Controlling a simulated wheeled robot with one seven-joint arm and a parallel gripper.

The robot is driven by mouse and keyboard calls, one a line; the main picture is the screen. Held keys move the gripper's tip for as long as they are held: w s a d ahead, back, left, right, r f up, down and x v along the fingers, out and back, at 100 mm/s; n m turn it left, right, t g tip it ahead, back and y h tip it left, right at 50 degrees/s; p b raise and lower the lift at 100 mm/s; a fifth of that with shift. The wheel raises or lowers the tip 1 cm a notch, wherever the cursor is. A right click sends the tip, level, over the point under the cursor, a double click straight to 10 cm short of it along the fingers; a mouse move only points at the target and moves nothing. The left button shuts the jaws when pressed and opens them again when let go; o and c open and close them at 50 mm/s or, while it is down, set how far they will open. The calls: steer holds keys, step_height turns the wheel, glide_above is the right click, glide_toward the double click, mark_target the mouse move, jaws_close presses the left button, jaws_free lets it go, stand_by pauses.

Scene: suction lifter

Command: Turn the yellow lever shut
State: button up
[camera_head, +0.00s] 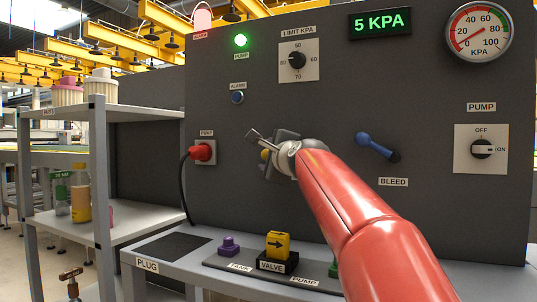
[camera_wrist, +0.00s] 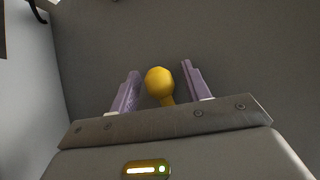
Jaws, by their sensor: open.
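The yellow lever ends in a round yellow knob (camera_wrist: 159,82), which shows in the wrist view between the two purple fingers of my gripper (camera_wrist: 160,72). The fingers are apart, with a gap on each side of the knob. A short piece of its stem runs down toward my palm.
A blue lever (camera_head: 377,146) marked BLEED is right of my arm. A red plug (camera_head: 203,152) with a black cable is on the left. A yellow valve block (camera_head: 278,245) and purple tank piece (camera_head: 229,246) stand on the ledge below.

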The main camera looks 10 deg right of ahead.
jaws_close()
